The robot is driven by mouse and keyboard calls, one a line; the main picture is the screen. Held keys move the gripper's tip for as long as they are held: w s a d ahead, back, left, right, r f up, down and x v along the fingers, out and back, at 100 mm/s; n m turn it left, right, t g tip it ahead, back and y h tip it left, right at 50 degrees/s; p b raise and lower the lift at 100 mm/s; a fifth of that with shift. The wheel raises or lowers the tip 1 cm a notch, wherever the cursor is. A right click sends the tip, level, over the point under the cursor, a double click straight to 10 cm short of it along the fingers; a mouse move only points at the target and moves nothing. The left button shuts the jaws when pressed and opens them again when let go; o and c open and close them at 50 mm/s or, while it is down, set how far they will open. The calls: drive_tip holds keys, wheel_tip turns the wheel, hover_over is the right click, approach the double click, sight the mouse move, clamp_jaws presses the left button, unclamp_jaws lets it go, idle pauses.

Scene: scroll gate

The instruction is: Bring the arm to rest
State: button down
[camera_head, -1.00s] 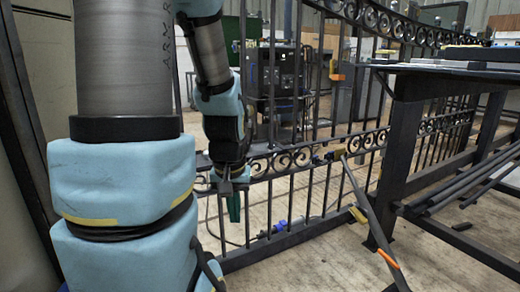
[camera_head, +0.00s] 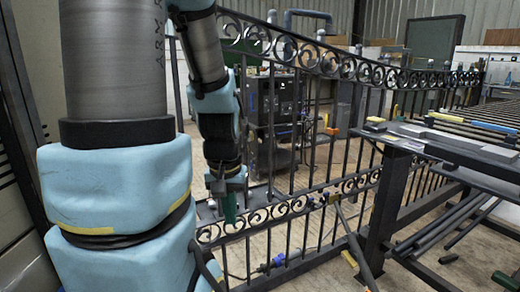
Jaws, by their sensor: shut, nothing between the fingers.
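My arm hangs in front of the left part of the black scroll gate (camera_head: 290,120). Its blue and grey links fill the left of the head view. My gripper (camera_head: 229,208) points down at the end of the arm, close to the gate's lower scroll band. Its green fingers look shut, with nothing seen between them. I cannot tell whether it touches the gate. Part of the gate is hidden behind my arm.
A dark workbench (camera_head: 440,150) with metal bars on top stands at the right. A long bar (camera_head: 352,238) leans near its leg. A black machine cabinet (camera_head: 285,105) is behind the gate. A blue clamp (camera_head: 272,263) is low on the gate.

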wheel_tip(320, 180, up, 14)
drive_tip(key=p, duration=1.2)
drive_tip(key=shift+r, duration=0.2)
